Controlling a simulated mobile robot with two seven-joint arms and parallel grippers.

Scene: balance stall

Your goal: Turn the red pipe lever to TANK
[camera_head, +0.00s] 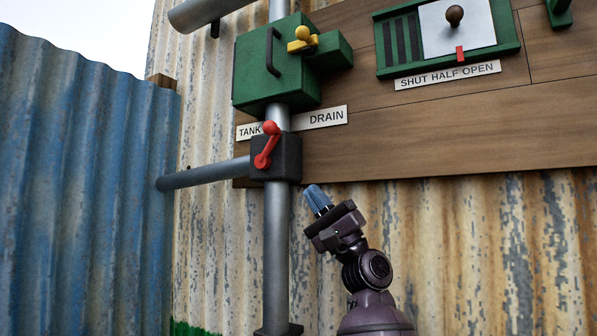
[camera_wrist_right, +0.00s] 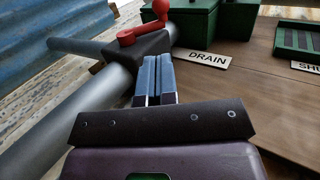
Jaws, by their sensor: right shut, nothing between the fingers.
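The red pipe lever (camera_head: 267,144) is on a dark valve block (camera_head: 287,157) on the grey pipe. Its round knob points up and slightly right, between the TANK label (camera_head: 249,131) and the DRAIN label (camera_head: 326,118), close to the TANK label's right end. My right gripper (camera_head: 317,197) is below and right of the block, apart from the lever, its blue fingers shut and empty. In the right wrist view the shut fingers (camera_wrist_right: 155,76) point toward the block, with the red lever (camera_wrist_right: 142,30) beyond them. My left gripper is not in view.
A green box (camera_head: 262,85) with a yellow handle (camera_head: 302,40) sits above the valve. A green slide panel (camera_head: 398,42) with a SHUT HALF OPEN label (camera_head: 447,75) is at upper right. A side pipe (camera_head: 205,173) runs left. Corrugated wall (camera_head: 470,250) lies behind my right arm.

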